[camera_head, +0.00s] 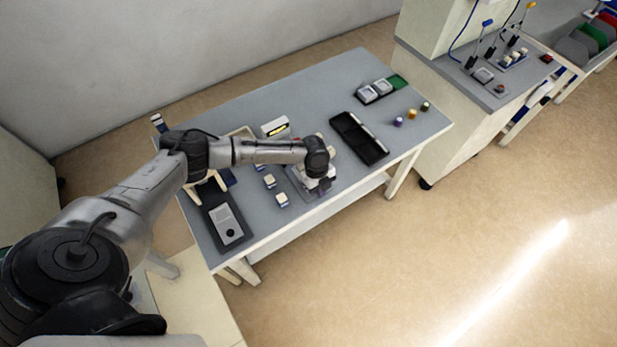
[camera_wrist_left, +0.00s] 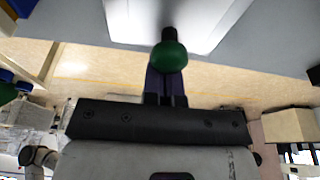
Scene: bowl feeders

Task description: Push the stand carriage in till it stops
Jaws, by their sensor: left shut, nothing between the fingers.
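The stand (camera_head: 297,178) is on the table near its front edge, a grey base with pale parts, mostly hidden under my left wrist. My left gripper (camera_head: 322,188) is over its front side; its fingers are small and hard to make out there. In the left wrist view a round green knob (camera_wrist_left: 168,57) sits in front of a pale, bright body (camera_wrist_left: 170,20), which looks like the carriage. My left gripper (camera_wrist_left: 167,80) is shut and empty, its dark fingers right behind the knob. I cannot tell whether they touch it. My right gripper is not in view.
The grey table (camera_head: 240,112) also holds a white box (camera_head: 275,127), small white blocks (camera_head: 282,200), a grey device (camera_head: 226,226), an open black case (camera_head: 358,138) and several coloured knobs (camera_head: 412,113). Open floor (camera_head: 440,240) lies in front. A cabinet bench (camera_head: 470,110) stands at right.

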